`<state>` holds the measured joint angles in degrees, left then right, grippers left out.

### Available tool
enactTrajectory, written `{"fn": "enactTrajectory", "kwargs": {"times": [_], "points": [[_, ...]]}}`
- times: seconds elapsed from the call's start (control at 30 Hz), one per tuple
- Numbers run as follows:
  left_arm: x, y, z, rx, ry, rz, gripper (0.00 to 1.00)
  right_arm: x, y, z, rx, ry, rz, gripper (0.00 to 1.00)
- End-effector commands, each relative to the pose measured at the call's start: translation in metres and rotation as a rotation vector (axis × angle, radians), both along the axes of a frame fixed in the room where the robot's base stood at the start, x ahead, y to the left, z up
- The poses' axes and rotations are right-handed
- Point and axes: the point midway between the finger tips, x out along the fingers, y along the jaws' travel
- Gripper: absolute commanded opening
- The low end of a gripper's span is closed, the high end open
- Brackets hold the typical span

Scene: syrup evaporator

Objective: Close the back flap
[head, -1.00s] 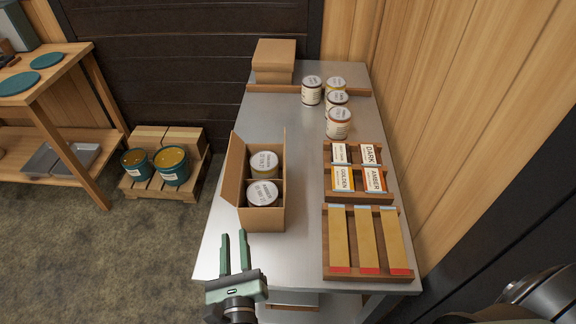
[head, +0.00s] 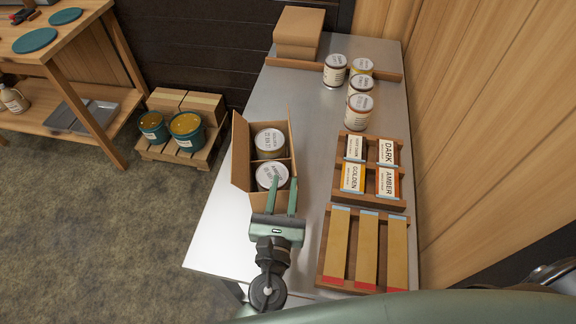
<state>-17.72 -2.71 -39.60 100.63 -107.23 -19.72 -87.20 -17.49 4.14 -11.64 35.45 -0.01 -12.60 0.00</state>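An open cardboard box (head: 241,173) stands on the metal table with two lidded cans inside, a rear can (head: 269,140) and a front can (head: 266,174). A divider lies between them. The left flap (head: 240,150) stands up and leans outward. I cannot clearly make out the back flap at the far edge. My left gripper (head: 284,181) is at the front of the box, its two fingers apart and empty, pointing toward the back. The fingers cover part of the front can and the box's front right; contact cannot be told. My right gripper is not in view.
Several cans (head: 359,112) stand behind the label rack (head: 397,153) on the right. A wooden tray (head: 346,286) with three strips lies right of my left gripper. Stacked cartons (head: 299,28) sit at the back. The metal table (head: 224,229) is clear at front left.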

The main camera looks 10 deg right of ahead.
Motion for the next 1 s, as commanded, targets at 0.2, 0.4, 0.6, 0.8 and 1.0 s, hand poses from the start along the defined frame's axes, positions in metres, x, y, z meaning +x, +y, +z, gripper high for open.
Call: {"fn": "enactTrajectory", "kwargs": {"times": [0.2, 0.4, 0.6, 0.8, 1.0], "points": [[0.033, -0.01, 0.004, -0.002, -0.006, 0.003, 0.25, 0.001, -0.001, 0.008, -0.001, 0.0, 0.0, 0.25], [0.044, -0.013, 0.003, -0.003, -0.004, 0.003, 0.25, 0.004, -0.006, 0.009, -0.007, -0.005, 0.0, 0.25], [0.044, -0.013, 0.002, -0.002, -0.004, 0.003, 0.25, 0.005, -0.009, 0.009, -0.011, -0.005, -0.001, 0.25], [0.044, -0.013, 0.002, -0.002, -0.004, 0.003, 0.0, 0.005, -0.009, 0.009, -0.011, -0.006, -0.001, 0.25], [0.043, -0.014, 0.002, -0.002, -0.003, 0.001, 0.0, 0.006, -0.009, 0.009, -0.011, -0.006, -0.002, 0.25]]}}
